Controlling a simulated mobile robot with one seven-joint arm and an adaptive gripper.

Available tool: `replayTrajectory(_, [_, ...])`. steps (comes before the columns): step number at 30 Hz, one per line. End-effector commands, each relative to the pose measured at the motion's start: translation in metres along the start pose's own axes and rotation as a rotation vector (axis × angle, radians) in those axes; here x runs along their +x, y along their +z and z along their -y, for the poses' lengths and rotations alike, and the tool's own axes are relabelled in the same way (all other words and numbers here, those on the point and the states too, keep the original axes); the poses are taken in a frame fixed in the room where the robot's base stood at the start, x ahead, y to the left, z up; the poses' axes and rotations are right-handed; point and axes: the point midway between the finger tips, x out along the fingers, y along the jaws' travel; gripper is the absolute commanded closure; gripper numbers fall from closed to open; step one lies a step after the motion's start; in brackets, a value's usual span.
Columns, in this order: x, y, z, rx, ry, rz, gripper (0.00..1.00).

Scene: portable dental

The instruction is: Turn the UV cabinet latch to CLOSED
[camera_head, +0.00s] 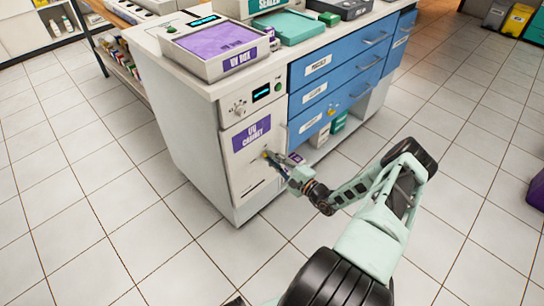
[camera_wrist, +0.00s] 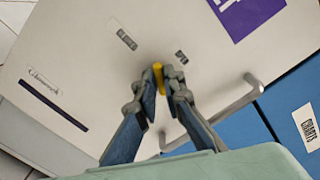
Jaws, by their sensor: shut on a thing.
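The UV cabinet (camera_head: 238,165) has a white front door with a purple label and stands at the left end of the counter. Its small yellow latch (camera_head: 265,154) is on the door below the label; it also shows in the wrist view (camera_wrist: 157,72). My gripper (camera_head: 272,160) reaches the door from the right, and its two fingertips are closed on the latch in the wrist view (camera_wrist: 160,84). The fingers hide part of the latch. Two small dark plates (camera_wrist: 126,39) sit on the door on either side of the latch, their writing too small to read.
A grey bar handle (camera_wrist: 240,98) stands out from the door, right of my fingers. Blue drawers (camera_head: 325,90) are right of the cabinet. A purple-topped UV box (camera_head: 215,45) sits on the counter above. The tiled floor in front is clear.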

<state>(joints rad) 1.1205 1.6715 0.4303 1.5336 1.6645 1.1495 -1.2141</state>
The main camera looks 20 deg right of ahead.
Motion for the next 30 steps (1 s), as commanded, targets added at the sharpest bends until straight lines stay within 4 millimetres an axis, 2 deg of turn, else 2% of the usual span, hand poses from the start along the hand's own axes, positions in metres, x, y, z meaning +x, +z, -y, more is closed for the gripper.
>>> replayTrajectory(6, [-0.0008, -0.0006, -0.0001, -0.190, 0.002, -0.003, 1.00])
replayTrajectory(15, [-0.0009, -0.0016, -0.0009, -0.382, 0.002, -0.004, 1.00])
replayTrajectory(30, [-0.0009, -0.0022, -0.0020, -0.480, 0.002, -0.003, 1.00])
